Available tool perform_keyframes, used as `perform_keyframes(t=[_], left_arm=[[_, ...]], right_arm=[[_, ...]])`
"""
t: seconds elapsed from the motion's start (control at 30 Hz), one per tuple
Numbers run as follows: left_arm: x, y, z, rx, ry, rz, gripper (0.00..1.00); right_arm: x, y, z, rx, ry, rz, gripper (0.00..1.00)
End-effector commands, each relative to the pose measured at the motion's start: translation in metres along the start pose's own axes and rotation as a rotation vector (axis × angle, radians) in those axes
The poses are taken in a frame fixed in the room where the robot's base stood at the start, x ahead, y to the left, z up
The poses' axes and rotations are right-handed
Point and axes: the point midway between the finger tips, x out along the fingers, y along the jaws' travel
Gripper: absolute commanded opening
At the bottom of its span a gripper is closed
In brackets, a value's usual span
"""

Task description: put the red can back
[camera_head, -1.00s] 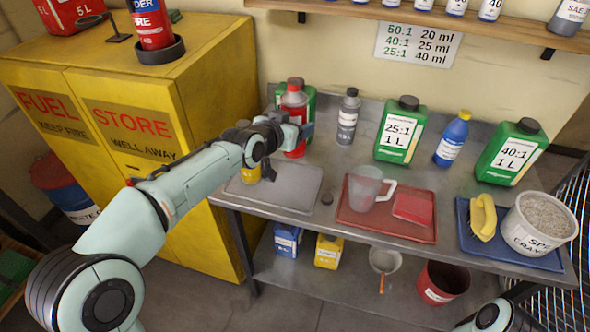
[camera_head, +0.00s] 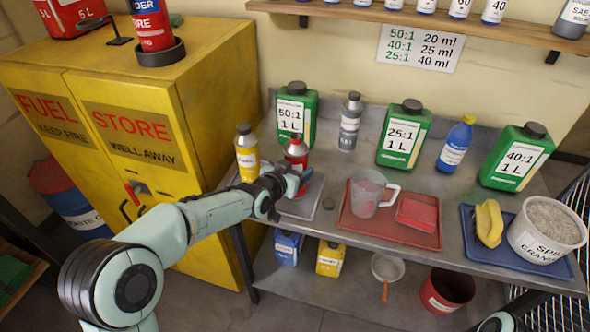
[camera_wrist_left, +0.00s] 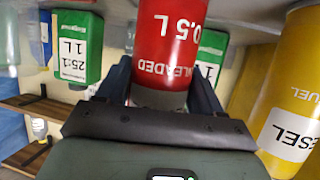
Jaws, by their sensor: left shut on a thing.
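The red can (camera_head: 296,152) is a small red bottle with a grey shoulder and a dark red cap. My left gripper (camera_head: 299,182) is shut on it. In the left wrist view the can (camera_wrist_left: 168,45) sits between the fingers, its "UNLEADED" lettering upside down. The can is over the grey tray (camera_head: 308,206) at the left of the bench; its base is hidden by the gripper, so I cannot tell if it touches. The yellow diesel can (camera_head: 247,158) stands just left of it. My right gripper is out of view.
Green bottles marked 50:1 (camera_head: 292,118), 25:1 (camera_head: 402,138) and 40:1 (camera_head: 515,160) stand along the back, with a grey bottle (camera_head: 349,125) between the first two. A red tray (camera_head: 372,228) with a jug (camera_head: 368,192) lies to the right. The yellow cabinet (camera_head: 195,100) is on the left.

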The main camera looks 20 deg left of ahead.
Motion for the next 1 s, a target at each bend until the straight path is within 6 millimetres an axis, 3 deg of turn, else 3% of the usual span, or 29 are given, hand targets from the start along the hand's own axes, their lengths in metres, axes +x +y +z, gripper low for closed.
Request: perform_keyframes(t=[0.23, 0.27, 0.3, 0.33, 0.73, 1.0], left_arm=[[0.001, 0.0, 0.003, 0.0, 0.001, 0.0, 0.32], [0.001, 0.0, 0.003, 0.0, 0.0, 0.0, 0.76], [0.001, 0.0, 0.002, 0.0, 0.0, 0.0, 0.89], [0.001, 0.0, 0.002, 0.0, 0.0, 0.0, 0.92], [-0.004, 0.0, -0.003, 0.0, 0.002, -0.001, 0.92], [-0.055, -0.001, -0.002, -0.001, 0.004, -0.001, 0.92]], right_arm=[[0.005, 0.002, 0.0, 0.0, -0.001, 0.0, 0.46], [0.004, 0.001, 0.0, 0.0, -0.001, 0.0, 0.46], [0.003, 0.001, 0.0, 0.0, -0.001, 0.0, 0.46], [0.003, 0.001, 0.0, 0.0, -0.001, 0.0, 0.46], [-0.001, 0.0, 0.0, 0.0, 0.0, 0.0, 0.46], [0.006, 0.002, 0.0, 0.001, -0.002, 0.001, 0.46]])
